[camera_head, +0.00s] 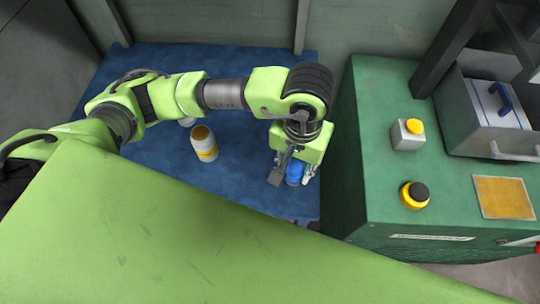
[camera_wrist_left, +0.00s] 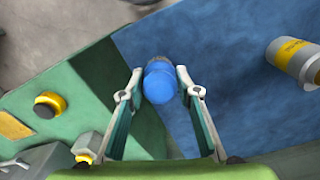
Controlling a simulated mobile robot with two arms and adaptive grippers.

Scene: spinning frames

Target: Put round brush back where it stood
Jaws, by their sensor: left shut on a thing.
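The round brush (camera_head: 294,173) shows as a blue rounded body in the head view, partly hidden by my left gripper. My left gripper (camera_head: 291,175) is shut on it, over the right part of the blue table top (camera_head: 245,135). In the left wrist view, the blue end of the brush (camera_wrist_left: 160,84) sits between the two fingertips of the left gripper (camera_wrist_left: 160,76), with a grey-brown part showing just beyond it. I cannot tell whether the brush touches the table. My right gripper is not in view.
A green machine (camera_head: 385,180) close on the right carries a yellow button box (camera_head: 408,135) and a black-yellow knob (camera_head: 414,195).

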